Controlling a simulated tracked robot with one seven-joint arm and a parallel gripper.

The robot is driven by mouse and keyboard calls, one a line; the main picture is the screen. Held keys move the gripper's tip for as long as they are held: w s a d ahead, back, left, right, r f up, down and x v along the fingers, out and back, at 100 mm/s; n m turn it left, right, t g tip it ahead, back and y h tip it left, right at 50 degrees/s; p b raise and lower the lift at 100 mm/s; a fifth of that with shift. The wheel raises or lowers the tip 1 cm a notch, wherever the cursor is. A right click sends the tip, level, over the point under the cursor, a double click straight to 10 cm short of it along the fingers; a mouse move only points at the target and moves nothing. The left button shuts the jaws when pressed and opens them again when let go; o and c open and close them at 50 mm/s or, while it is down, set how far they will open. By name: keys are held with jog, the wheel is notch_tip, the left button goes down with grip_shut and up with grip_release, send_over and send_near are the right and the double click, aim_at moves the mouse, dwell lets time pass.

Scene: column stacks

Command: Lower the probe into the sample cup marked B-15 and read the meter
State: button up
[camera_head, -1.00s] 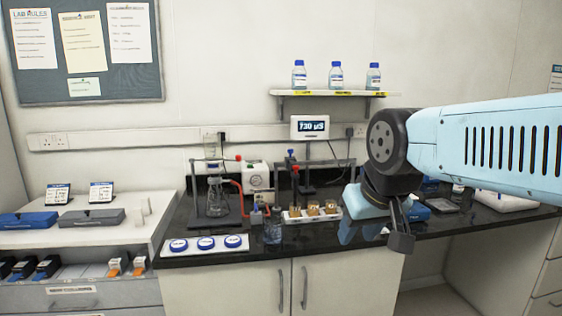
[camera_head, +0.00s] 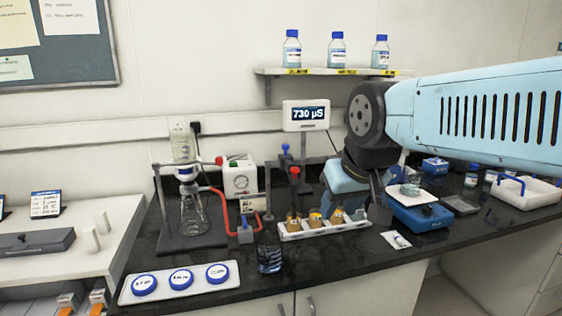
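The meter (camera_head: 307,115) stands at the back of the bench, its display reading 730 µS. Several small amber sample cups (camera_head: 315,220) stand in a row in a white rack (camera_head: 320,231); their markings are too small to read, so I cannot tell which is B-15. A stand with a red knob (camera_head: 294,174) rises just behind the rack; I cannot clearly make out the probe. My gripper (camera_head: 378,205) hangs below my arm at the rack's right end, mostly hidden by the arm, and its fingers cannot be made out.
A glass beaker (camera_head: 269,259) stands in front of the rack. A flask (camera_head: 194,215) on a stand is to the left, with three blue-lidded dishes on a white tray (camera_head: 170,299) in front. A blue balance (camera_head: 424,221) and white tray (camera_head: 527,193) are at right.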

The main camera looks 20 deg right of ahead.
jog(key=shift+w+d, duration=0.1)
jog(key=shift+d, duration=0.05)
notch_tip(320, 180, up, 10)
jog(key=m+g, duration=0.6)
jog(key=m, duration=0.3)
send_over(295, 168)
notch_tip(295, 168, down, 13)
jog(key=shift+f, duration=0.2)
jog(key=shift+c, duration=0.5)
grip_shut()
